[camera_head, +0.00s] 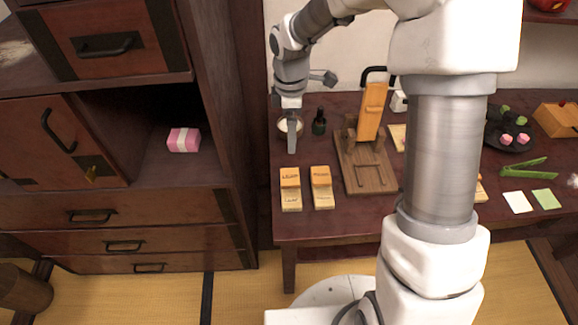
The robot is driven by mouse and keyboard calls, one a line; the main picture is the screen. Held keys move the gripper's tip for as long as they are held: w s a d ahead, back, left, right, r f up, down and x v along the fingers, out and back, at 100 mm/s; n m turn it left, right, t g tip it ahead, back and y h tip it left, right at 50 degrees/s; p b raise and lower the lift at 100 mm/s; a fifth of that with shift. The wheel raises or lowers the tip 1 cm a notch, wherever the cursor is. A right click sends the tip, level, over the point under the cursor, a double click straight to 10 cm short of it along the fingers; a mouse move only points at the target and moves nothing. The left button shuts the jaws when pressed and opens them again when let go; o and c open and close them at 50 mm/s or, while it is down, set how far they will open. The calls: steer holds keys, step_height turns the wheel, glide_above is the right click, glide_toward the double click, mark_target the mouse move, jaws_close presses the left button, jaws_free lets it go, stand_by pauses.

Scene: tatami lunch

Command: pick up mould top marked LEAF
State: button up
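Two small wooden moulds stand side by side at the table's front left. Each has an orange block behind a paler block: the left orange block (290,177) and left pale block (292,200), the right orange block (321,175) and right pale block (323,198). Dark marks show on them, but they are too small to read, so I cannot tell which is marked LEAF. My gripper (292,148) points down, behind and above the left mould, apart from both. I see one finger face; whether the fingers are apart cannot be told. Nothing held is visible.
A wooden press (367,170) with an orange lever stands right of the moulds. A pale bowl (286,126) and dark bottle (319,123) are near my gripper. A cabinet (150,213) with a pink box (184,140) is at left. My arm hides the table's middle.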

steer(key=f, duration=0.2)
steer(key=b, duration=0.2)
glide_above(290, 177)
step_height(290, 177, down, 10)
steer(key=shift+a+f, duration=0.15)
steer(key=shift+f, duration=0.05)
steer(key=shift+w+f, duration=0.15)
steer(key=shift+f, duration=2.85)
steer(key=c, duration=1.2)
